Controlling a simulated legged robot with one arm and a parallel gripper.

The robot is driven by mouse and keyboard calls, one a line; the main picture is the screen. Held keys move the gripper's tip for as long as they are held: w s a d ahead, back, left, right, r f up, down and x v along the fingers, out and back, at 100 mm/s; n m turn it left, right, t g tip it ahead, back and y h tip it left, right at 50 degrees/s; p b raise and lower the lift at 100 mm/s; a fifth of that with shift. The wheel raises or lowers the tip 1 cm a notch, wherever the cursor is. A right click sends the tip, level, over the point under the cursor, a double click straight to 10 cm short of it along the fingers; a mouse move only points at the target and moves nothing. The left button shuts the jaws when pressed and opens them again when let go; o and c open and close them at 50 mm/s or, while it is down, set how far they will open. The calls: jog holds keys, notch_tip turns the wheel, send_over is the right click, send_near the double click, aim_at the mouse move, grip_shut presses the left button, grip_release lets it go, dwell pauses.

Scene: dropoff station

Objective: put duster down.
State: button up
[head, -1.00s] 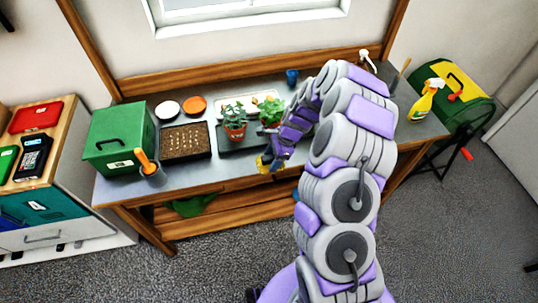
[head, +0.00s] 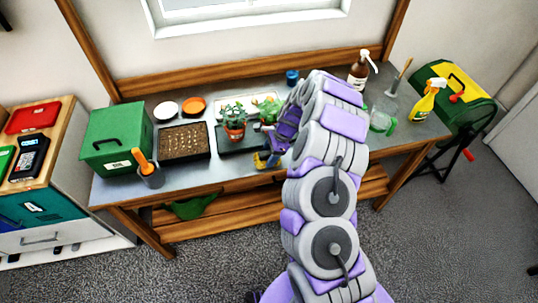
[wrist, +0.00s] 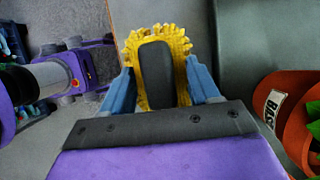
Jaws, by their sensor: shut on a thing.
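The duster has a yellow fringe and a dark oblong back; in the wrist view the duster (wrist: 157,72) sits between the two blue fingers of my gripper (wrist: 160,85). My gripper is shut on it. In the head view my gripper (head: 268,157) is at the front edge of the grey-topped bench (head: 215,176), just in front of the dark tray with the potted plants. A little yellow of the duster shows there, and my arm hides much of the area. I cannot tell whether the duster touches the bench.
Two potted plants (head: 234,124) stand close behind my gripper. A seed tray (head: 184,142), a grey cup with an orange-handled tool (head: 150,174) and a green box (head: 117,138) are to the left. Bare bench top lies at front left.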

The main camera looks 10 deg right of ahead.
jog(key=o, duration=0.9)
jog(key=p+v, duration=0.3)
jog(key=v, duration=0.9)
jog(key=s+a+r+n+g+h, duration=0.1)
jog(key=s+a+r+n, duration=0.4)
jog(key=s+r, duration=0.3)
jog(key=s+a+r+n, duration=0.5)
jog(key=s+r, duration=0.3)
jog(key=r, duration=0.1)
jog(key=s+d+r+n+h, duration=0.1)
jog(key=s+n, duration=0.1)
jog(key=s, duration=0.6)
jog(key=s+d+r+n+h, duration=0.1)
jog(key=s+d+n, duration=0.1)
jog(key=s, duration=0.7)
jog(key=s+d+r+n+h, duration=0.1)
jog(key=s+n, duration=0.3)
jog(key=s, duration=0.5)
jog(key=shift+s+d+g+h, duration=0.1)
jog(key=shift+d+g+h, duration=0.2)
jog(key=shift+g, duration=0.1)
